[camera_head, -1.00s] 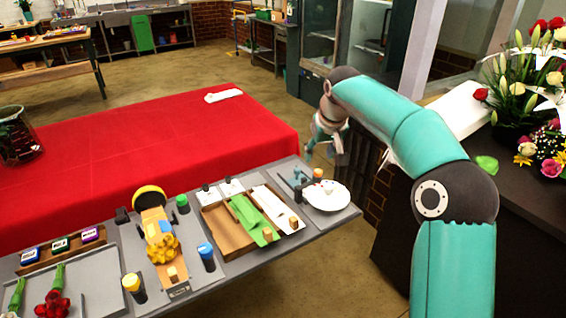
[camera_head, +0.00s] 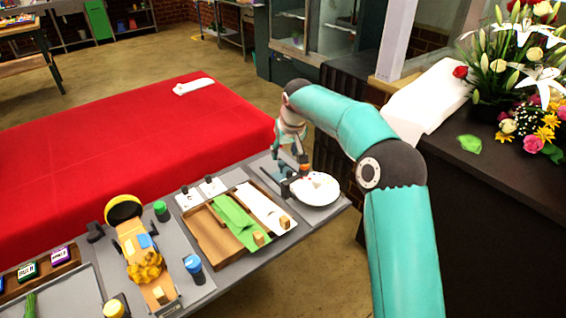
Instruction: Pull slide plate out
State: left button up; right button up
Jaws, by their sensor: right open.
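My right gripper (camera_head: 286,172) is open at the far left edge of a white round plate (camera_head: 325,190); its fingers are small in the picture and I cannot tell whether they touch anything. A wooden tray (camera_head: 208,235) on the grey table holds a green sheet (camera_head: 232,214) and a white sheet (camera_head: 262,206), each with a small wooden block at its near end. To its left is a yellow and orange device (camera_head: 130,238) with a wooden strip and block (camera_head: 160,294). I cannot tell which piece is the slide plate. My left gripper is not in view.
A blue-capped bottle (camera_head: 193,268), a green-capped one (camera_head: 161,211) and a yellow-capped one (camera_head: 115,308) stand around the device. A red-covered table (camera_head: 130,140) lies behind, mostly clear. A flower bouquet (camera_head: 510,75) stands on the dark counter at right.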

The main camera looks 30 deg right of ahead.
aim_at(282, 162)
jog(key=x, duration=0.7)
jog(key=shift+w+f+p, duration=0.2)
jog(key=shift+f+p, duration=0.1)
jog(key=shift+c, duration=0.2)
grip_shut()
